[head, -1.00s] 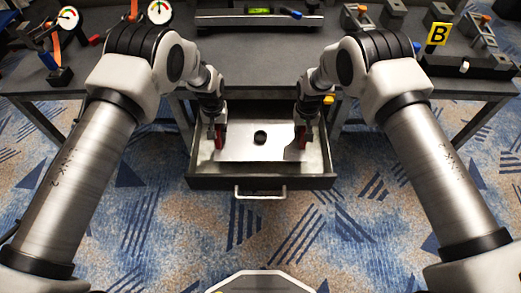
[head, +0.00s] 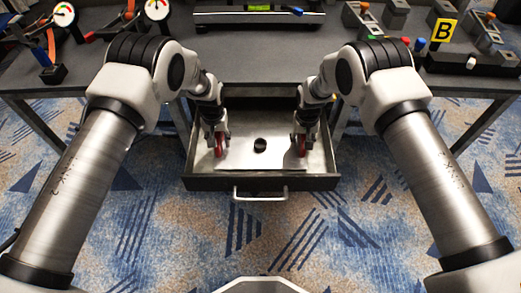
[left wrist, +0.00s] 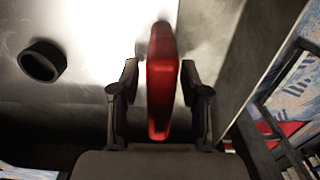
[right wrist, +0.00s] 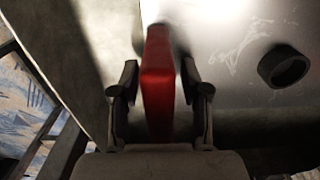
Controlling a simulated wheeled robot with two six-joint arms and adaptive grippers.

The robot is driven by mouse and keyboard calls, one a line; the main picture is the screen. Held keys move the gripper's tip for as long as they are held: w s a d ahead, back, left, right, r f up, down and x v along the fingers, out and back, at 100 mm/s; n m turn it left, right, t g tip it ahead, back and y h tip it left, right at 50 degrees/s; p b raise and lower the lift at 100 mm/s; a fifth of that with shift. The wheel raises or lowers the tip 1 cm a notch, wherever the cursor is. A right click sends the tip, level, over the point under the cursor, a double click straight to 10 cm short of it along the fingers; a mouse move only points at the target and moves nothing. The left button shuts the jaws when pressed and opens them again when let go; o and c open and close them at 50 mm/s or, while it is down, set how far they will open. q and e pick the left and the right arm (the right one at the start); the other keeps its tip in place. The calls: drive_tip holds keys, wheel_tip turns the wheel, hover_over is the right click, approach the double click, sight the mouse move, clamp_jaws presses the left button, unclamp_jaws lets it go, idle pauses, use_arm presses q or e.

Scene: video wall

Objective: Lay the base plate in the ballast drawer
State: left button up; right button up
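The base plate (head: 258,158) is a bright metal sheet with a dark round ring in its middle. It lies flat, as far as I can see, inside the pulled-out ballast drawer (head: 262,184). A red grip stands at each end, the left one (left wrist: 162,90) and the right one (right wrist: 158,90). My left gripper (head: 219,140) is around the left grip, its fingers (left wrist: 160,75) on both sides with small gaps. My right gripper (head: 302,140) is around the right grip the same way, its fingers (right wrist: 160,75) apart from it.
The grey workbench (head: 270,70) is behind the drawer, with a level-like bar (head: 258,16) at its back. Gauges (head: 62,14) stand at the left and a block with a yellow B sign (head: 443,31) at the right. Patterned carpet is clear in front.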

use_arm(q)
wheel_tip(320, 180, up, 12)
drive_tip(key=shift+f, duration=0.2)
drive_tip(key=shift+r, duration=0.2)
use_arm(e)
drive_tip(key=shift+r, duration=0.15)
wheel_tip(320, 180, up, 12)
drive_tip(key=shift+f, duration=0.2)
